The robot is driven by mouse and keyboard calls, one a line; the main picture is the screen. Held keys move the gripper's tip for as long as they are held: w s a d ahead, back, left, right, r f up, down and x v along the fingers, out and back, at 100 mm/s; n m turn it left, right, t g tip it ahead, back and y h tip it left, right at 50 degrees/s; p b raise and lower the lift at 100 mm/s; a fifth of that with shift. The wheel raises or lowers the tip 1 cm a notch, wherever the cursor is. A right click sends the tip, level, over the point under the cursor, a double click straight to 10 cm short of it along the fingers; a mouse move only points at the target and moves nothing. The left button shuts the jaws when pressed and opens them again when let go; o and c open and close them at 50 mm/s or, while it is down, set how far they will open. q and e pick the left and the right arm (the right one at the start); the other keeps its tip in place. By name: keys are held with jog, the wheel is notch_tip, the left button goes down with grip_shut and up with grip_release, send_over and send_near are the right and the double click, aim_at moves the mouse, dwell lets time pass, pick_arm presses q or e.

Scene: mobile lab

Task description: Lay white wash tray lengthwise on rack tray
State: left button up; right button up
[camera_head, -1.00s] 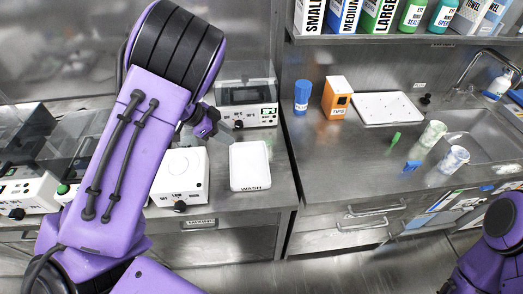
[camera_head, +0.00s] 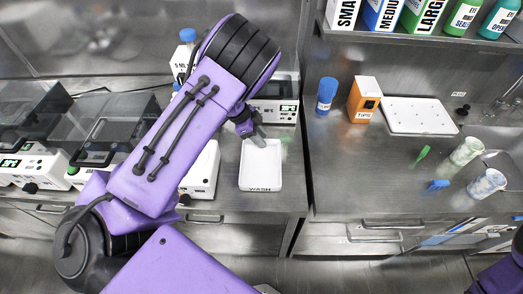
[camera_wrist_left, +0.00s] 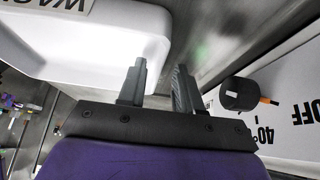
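The white wash tray (camera_head: 260,168) lies flat on the steel counter left of the gap, its WASH label toward the front edge. In the left wrist view the tray (camera_wrist_left: 120,40) fills the upper left. My left gripper (camera_head: 256,138) is over the tray's back edge in the head view. In the left wrist view its two fingers (camera_wrist_left: 160,82) are apart with nothing between them, close beside the tray's wall. The white rack tray (camera_head: 418,116) lies flat on the right counter, with small holes in its top. My right arm shows only at the lower right corner; its gripper is out of view.
A blue-capped tube (camera_head: 326,95) and an orange tips box (camera_head: 364,99) stand between the trays. A green item (camera_head: 423,153), a blue item (camera_head: 438,185) and two cups (camera_head: 486,183) are right. A white device (camera_head: 203,170) stands close left of the wash tray.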

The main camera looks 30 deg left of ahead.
pick_arm(q)
jog(key=shift+s+r, duration=0.15)
jog(key=shift+s, duration=0.1)
jog(key=shift+w, duration=0.15)
jog(key=shift+f, duration=0.2)
grip_shut()
